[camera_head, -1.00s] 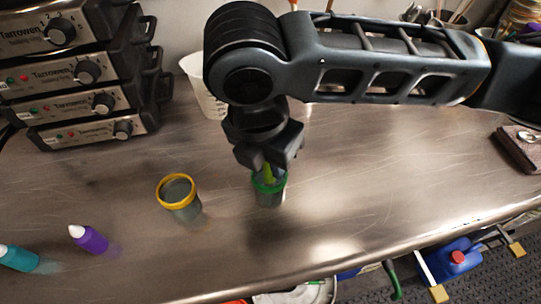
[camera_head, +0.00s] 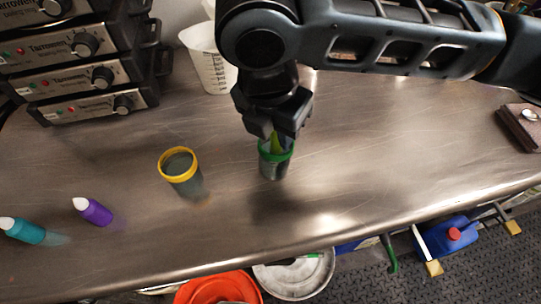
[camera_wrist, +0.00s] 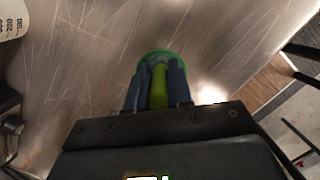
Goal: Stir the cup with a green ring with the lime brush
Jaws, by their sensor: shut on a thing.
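The cup with a green ring (camera_head: 273,165) stands upright on the steel bench, its ring around the rim. My gripper (camera_head: 274,138) is right above it, pointing down, shut on the lime brush (camera_head: 275,142). The brush's lower end goes down inside the green ring; its tip is hidden in the cup. In the wrist view the lime brush (camera_wrist: 158,84) lies between my two fingers, in front of the green ring (camera_wrist: 152,56), which shows only in part.
A cup with a yellow ring (camera_head: 183,178) stands to the left. A purple bottle (camera_head: 96,212) and a teal bottle (camera_head: 25,231) are further left. A white measuring jug (camera_head: 207,62) is behind. Stacked heating units (camera_head: 75,80) fill the back left.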

